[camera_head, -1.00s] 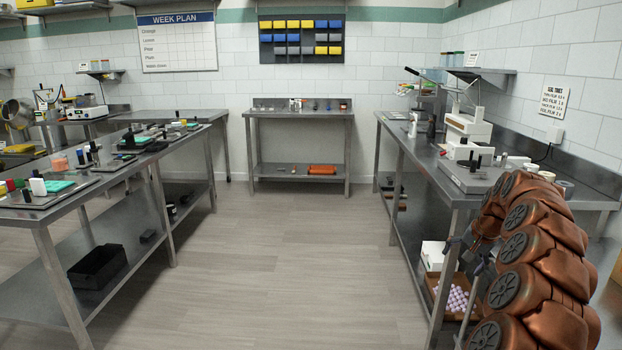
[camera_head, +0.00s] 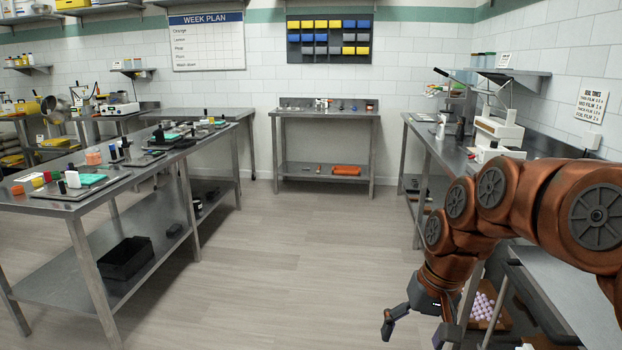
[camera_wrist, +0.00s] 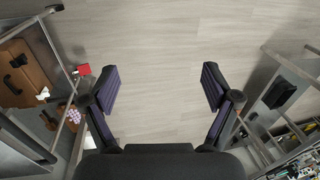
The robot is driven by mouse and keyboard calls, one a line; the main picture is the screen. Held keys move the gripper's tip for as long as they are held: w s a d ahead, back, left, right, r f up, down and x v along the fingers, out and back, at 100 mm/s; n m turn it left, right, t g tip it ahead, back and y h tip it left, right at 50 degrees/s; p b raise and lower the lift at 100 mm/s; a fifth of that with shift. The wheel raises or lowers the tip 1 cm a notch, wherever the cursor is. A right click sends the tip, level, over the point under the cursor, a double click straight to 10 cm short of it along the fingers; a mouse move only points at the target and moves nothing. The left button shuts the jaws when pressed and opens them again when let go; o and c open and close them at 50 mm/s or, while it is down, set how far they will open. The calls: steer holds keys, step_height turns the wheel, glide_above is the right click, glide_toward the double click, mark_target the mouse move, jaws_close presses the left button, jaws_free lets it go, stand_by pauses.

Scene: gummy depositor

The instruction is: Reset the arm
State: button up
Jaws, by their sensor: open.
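My arm is copper-coloured and bent, at the right of the head view. My gripper (camera_head: 414,335) hangs low at its end, over the floor beside the right-hand table. In the wrist view my gripper (camera_wrist: 161,90) shows two dark fingers with purple pads, spread wide. Only bare floor (camera_wrist: 165,60) shows between them. It holds nothing and touches nothing that I can see.
The right steel table (camera_head: 421,132) stands close to my arm, with a tray of pink-white pieces (camera_head: 486,306) on its lower shelf. The left table (camera_head: 50,204) holds many small items, and a black bin (camera_head: 126,257) sits below. The aisle floor (camera_head: 300,250) is clear.

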steer(key=s+f+n+g+h, duration=0.1)
steer(key=s+f+g, duration=0.15)
steer(key=s, duration=1.05)
steer(key=s+f+g+h, duration=0.1)
steer(key=s+f, duration=0.3)
steer(key=s, duration=0.8)
step_height(320, 180, down, 11)
steer(key=w+b, duration=0.2)
steer(key=b, duration=0.8)
step_height(320, 180, up, 26)
steer(key=s+t+p, duration=0.1)
steer(key=p, duration=2.2)
steer(key=shift+f+p, duration=0.2)
steer(key=shift+p, duration=0.2)
steer(key=shift+d, duration=0.1)
